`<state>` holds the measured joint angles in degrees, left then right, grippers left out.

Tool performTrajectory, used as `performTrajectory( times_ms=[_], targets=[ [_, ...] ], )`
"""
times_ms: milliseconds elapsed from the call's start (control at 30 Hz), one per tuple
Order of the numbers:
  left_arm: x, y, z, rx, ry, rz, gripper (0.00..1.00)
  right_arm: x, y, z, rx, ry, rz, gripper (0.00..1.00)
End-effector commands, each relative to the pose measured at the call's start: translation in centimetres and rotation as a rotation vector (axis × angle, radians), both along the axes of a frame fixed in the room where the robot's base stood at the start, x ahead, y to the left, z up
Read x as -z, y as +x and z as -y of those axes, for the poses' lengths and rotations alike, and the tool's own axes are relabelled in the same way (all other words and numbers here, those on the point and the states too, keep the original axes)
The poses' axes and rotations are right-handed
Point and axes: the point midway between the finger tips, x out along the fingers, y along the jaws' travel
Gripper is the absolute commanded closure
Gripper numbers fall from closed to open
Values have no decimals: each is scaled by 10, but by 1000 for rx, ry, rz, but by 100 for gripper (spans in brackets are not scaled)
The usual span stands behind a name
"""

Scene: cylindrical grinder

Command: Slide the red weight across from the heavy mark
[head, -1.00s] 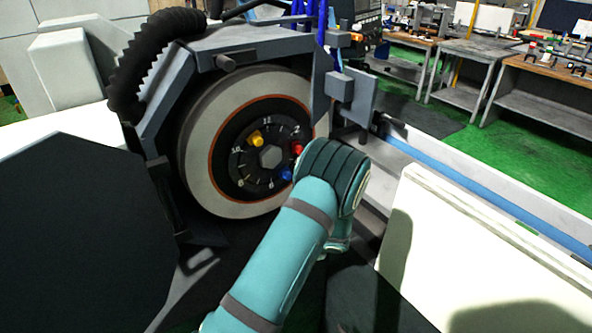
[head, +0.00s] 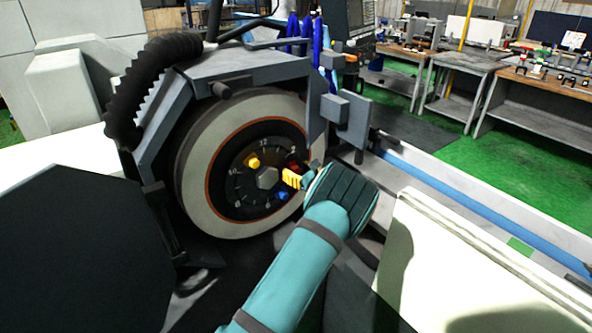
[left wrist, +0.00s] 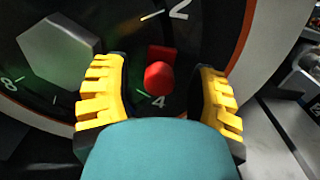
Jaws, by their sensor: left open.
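The grinding wheel (head: 196,190) has a black hub dial (head: 238,196) with numbers and a hex nut in its middle. The red weight (head: 292,165) sits on the dial's right side, dim and partly hidden by my left gripper (head: 290,179). In the left wrist view the red weight (left wrist: 158,77) is a round knob by the 4 mark, between the yellow fingers of my open left gripper (left wrist: 158,88). Gaps show on both sides of it. A yellow weight (head: 253,161) and a blue weight (head: 282,196) are also on the dial. I cannot make out a heavy mark.
A grey wheel guard (head: 240,72) arches over the wheel, with a grey block (head: 354,122) at its right. A black ribbed hose (head: 135,85) runs at the left. A pale machine panel (head: 470,255) stands right of my arm.

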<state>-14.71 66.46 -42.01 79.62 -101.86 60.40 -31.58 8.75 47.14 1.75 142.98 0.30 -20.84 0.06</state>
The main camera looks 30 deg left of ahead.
Motion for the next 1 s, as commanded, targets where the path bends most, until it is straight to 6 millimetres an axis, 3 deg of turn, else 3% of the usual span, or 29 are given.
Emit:
performTrajectory(
  times_ms=[367,533,1000],
  targets=[
    [0,2,-6,0,-2,-1,40,-1,0,0,0,0,0,53],
    [0,2,-6,0,-2,-1,99,-1,0,0,0,0,0,53],
    [-3,3,-6,0,-10,25,100,3,0,0,0,0,0,53]
  ],
)
